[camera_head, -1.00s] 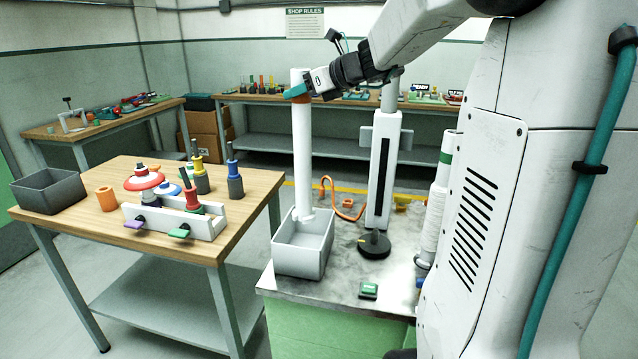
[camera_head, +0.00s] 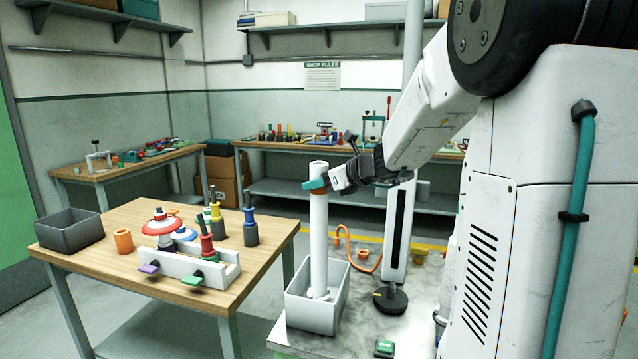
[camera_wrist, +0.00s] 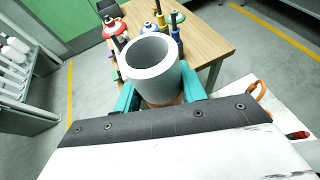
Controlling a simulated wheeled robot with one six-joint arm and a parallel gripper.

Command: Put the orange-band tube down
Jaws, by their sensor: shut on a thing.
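The white tube (camera_head: 318,240) with an orange band near its top stands close to upright. Its lower end is inside the grey open bin (camera_head: 312,318); I cannot tell for sure whether it touches the floor of the bin. My gripper (camera_head: 317,186) is shut on the tube at the orange band, close to the top end. In the wrist view, the teal fingers of my gripper (camera_wrist: 160,92) press on both sides of the tube (camera_wrist: 162,82), and I look into its hollow open end. A little of the orange band shows below the rim.
The bin stands on a metal-topped surface with a round-based post (camera_head: 390,299), an orange hose (camera_head: 366,265) and a green button box (camera_head: 384,347). Left is a wooden table (camera_head: 120,270) with a dark bin (camera_head: 70,238), an orange ring (camera_head: 123,240) and a white rack (camera_head: 190,267).

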